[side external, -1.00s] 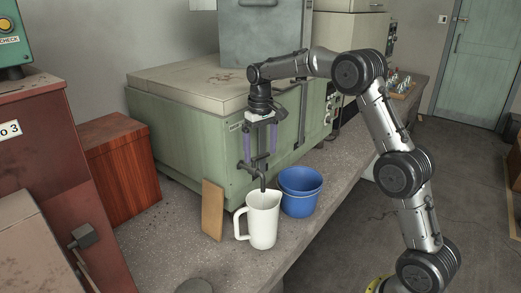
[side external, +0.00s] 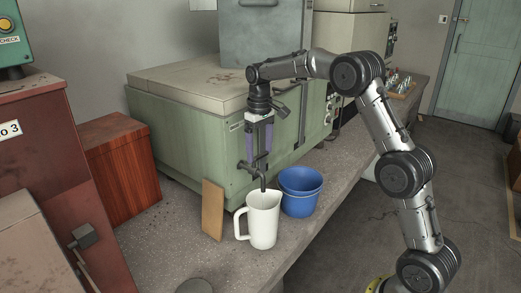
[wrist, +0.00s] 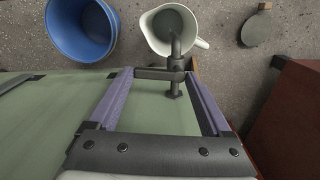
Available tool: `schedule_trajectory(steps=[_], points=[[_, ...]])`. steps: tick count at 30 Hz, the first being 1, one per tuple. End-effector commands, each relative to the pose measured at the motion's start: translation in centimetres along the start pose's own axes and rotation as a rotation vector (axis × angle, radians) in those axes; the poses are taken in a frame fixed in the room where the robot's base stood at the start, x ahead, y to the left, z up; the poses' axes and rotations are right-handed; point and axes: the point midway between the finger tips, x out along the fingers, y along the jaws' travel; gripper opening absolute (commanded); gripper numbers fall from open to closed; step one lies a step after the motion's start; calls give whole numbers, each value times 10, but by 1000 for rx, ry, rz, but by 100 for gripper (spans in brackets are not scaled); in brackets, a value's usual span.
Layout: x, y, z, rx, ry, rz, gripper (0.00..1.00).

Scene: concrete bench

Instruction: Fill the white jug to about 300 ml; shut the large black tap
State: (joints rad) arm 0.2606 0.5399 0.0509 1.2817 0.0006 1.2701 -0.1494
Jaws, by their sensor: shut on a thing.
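The white jug (side external: 262,222) stands upright on the bench under the black tap (side external: 262,178), its handle to the left. In the wrist view, the jug (wrist: 147,30) lies beneath the spout, and a grey-green surface that looks like liquid shows inside; I cannot read a level or make out a stream. My gripper (side external: 259,156) points down at the tap from above.
A blue bucket (side external: 300,196) stands right of the jug. A brown board (side external: 212,210) leans against the green cabinet (side external: 205,140) on the left. A grey round disc (wrist: 256,30) lies on the bench (side external: 165,240). A reddish wooden box (side external: 122,172) stands further left.

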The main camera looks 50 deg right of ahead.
Motion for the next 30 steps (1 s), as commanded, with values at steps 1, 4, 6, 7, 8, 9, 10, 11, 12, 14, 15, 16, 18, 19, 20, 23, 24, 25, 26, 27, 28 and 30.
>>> schedule_trajectory(steps=[1, 4, 6, 7, 8, 9, 10, 11, 12, 14, 15, 16, 18, 19, 20, 23, 24, 25, 26, 27, 28, 30], points=[[-1, 1, -1, -36, 1, 2, 28], [-1, 1, -3, -96, 2, 2, 28], [-1, 1, -3, -120, 2, 3, 28], [-1, 1, -3, -125, 2, 3, 28], [-1, 1, -3, -128, 2, 3, 28], [-1, 1, -3, -130, 2, 3, 28], [-1, 1, -3, -130, 2, 3, 28], [-1, 1, -3, -130, 2, 3, 28], [-1, 1, -3, -130, 2, 3, 28], [-1, 1, -3, -130, 2, 3, 28], [-1, 1, -3, -129, 2, 3, 28], [-1, 1, -3, -129, 2, 3, 87], [-1, 1, -3, -129, 3, 3, 99], [-1, 1, -3, -129, 2, 3, 100], [-1, 1, -3, -128, 2, 3, 100], [-1, 0, -3, -128, 2, 2, 100], [-1, 0, -3, -127, 2, 2, 100], [-1, 0, -3, -127, 2, 2, 100], [-2, 0, -3, -127, 2, 2, 100], [-3, 0, -4, -127, 3, 2, 100], [-5, 0, -4, -127, 3, 2, 100], [-12, 0, -4, -127, 5, 2, 100]])
